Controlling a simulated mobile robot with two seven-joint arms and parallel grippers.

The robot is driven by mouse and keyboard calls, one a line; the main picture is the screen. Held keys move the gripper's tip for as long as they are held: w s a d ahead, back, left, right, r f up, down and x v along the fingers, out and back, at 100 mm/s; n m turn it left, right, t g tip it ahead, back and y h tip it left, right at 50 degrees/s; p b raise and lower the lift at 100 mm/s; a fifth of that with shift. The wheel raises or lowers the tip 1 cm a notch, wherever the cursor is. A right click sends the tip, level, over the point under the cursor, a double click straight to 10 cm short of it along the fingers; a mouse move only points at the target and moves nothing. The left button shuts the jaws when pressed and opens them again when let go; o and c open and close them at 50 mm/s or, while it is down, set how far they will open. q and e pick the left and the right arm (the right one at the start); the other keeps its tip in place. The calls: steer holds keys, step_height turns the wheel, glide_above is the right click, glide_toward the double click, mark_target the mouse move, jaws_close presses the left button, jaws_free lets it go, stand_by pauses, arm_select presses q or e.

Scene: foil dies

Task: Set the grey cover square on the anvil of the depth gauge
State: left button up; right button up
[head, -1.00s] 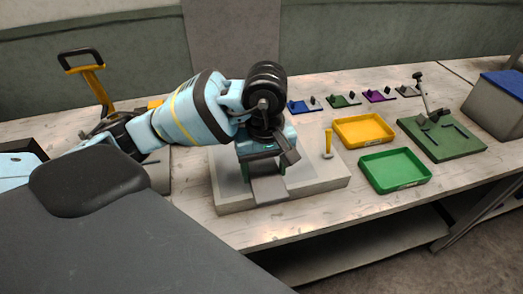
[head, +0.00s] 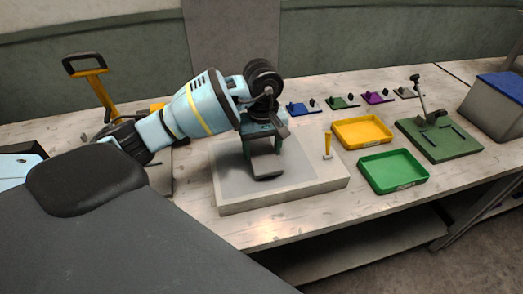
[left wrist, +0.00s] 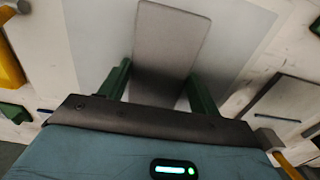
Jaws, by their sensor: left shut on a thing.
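The grey cover (head: 267,163) is a flat oblong plate held in my left gripper (head: 265,142). In the left wrist view the cover (left wrist: 163,45) sits between the green fingers of the gripper (left wrist: 160,85), with its far end sticking out beyond them. The cover is over the pale slab (head: 285,198); I cannot tell whether its lower end touches it. A lever device on a green board (head: 455,148) stands at the right, clear of the gripper. I cannot tell for sure whether it is the depth gauge, and no anvil is distinct. My right gripper is out of view.
A yellow-handled pin (head: 327,145) stands upright on the slab, right of the gripper. A yellow tray (head: 362,131) and a green tray (head: 393,170) lie farther right. Several small dies line the back, including a blue one (head: 298,108).

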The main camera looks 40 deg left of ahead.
mark_target(262, 153)
arm_select(q)
steer(key=shift+f, duration=0.6)
steer(key=shift+f, duration=0.1)
steer(key=shift+f, duration=0.15)
steer(key=o, duration=1.1)
step_height(262, 153, up, 12)
steer(key=shift+r, duration=0.1)
steer(key=shift+o, duration=0.5)
steer(key=shift+r, duration=0.15)
